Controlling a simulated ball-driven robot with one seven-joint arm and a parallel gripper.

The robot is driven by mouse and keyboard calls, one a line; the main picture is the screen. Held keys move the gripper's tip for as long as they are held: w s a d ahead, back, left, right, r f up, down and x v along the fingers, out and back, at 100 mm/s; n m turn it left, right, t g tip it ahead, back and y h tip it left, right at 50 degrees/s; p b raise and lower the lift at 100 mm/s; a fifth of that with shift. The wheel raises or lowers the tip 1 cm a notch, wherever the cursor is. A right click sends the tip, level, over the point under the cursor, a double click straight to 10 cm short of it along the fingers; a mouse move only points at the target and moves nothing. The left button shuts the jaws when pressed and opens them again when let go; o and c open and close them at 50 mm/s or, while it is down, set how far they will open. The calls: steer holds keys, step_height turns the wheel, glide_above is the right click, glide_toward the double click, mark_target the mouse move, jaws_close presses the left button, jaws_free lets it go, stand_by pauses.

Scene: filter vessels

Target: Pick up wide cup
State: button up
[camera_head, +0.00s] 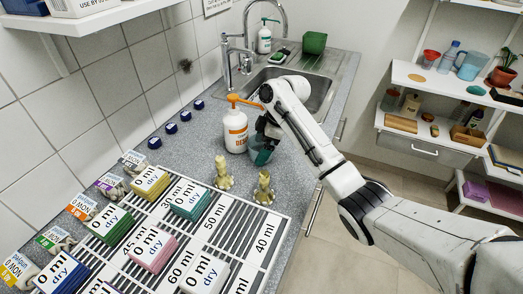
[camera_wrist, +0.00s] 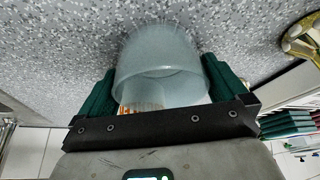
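The wide cup (camera_wrist: 160,60) is pale, translucent and bluish. In the wrist view its open mouth faces the camera. My gripper (camera_wrist: 160,75) has its two dark green fingers on opposite sides of the cup, with no clear gap on either side. I cannot tell whether they grip it or only stand close around it. In the head view my gripper (camera_head: 262,150) is low over the counter, and the cup (camera_head: 261,156) shows partly behind it. I cannot tell whether the cup's base touches the counter.
A white pump bottle with an orange label (camera_head: 236,132) stands close left of my gripper. Two yellowish figure-like pieces (camera_head: 222,173) (camera_head: 264,188) stand nearer. A slatted rack (camera_head: 225,240) holds labelled sponge-like blocks. The sink (camera_head: 310,88) lies behind. Small dark blue blocks (camera_head: 170,128) line the wall.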

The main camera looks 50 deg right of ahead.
steer(key=c, duration=0.6)
steer(key=shift+c, duration=0.2)
steer(key=shift+r, duration=0.2)
